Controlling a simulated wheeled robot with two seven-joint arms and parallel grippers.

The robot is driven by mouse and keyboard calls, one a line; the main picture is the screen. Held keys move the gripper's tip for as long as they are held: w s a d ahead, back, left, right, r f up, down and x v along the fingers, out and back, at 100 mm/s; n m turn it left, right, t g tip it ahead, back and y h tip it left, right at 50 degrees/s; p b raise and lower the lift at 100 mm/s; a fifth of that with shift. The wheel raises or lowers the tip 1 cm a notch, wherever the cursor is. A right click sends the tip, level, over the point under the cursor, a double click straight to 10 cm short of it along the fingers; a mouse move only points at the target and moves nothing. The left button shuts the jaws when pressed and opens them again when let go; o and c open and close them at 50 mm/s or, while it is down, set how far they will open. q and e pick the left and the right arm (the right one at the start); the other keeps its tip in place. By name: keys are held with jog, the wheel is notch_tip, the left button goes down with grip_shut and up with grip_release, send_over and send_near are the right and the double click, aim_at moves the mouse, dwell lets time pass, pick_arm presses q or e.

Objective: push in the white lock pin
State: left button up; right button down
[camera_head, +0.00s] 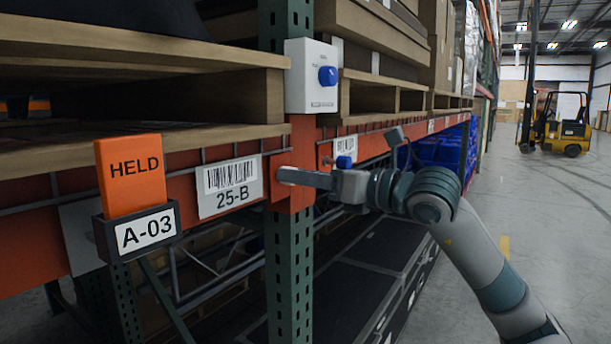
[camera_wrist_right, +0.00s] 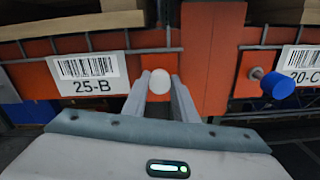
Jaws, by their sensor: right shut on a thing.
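The white lock pin (camera_wrist_right: 158,87) sits at the orange beam end, just right of the 25-B label, in the right wrist view. Its pale round end shows between the two fingers of my right gripper (camera_head: 287,176). The gripper is shut on the pin, with one finger on each side. In the head view the fingers reach the orange beam connector (camera_head: 302,135) on the green upright, and they hide most of the pin. How deep the pin sits cannot be told. My left gripper is not in view.
A blue-headed pin (camera_wrist_right: 279,85) is on the neighbouring beam to the right. A white box with a blue knob (camera_head: 328,76) is above on the upright. An orange HELD card (camera_head: 134,176) stands in an A-03 holder at left. A forklift (camera_head: 563,130) is far off; the aisle is clear.

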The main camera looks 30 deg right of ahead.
jog(key=shift+r, duration=0.1)
jog(key=c, duration=1.4)
grip_release()
jog(key=shift+w+a, duration=0.1)
jog(key=shift+w, duration=0.1)
jog(key=shift+s, duration=0.1)
pick_arm(q)
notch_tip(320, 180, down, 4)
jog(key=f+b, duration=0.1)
jog(key=b, duration=0.3)
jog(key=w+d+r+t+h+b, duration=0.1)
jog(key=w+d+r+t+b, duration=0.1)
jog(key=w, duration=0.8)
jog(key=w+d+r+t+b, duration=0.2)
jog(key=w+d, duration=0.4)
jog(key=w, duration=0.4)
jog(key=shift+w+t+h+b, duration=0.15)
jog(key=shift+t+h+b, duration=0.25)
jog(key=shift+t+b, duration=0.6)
pick_arm(e)
jog(key=v, duration=1.7)
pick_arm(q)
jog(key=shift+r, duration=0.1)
pick_arm(e)
jog(key=shift+s, duration=0.1)
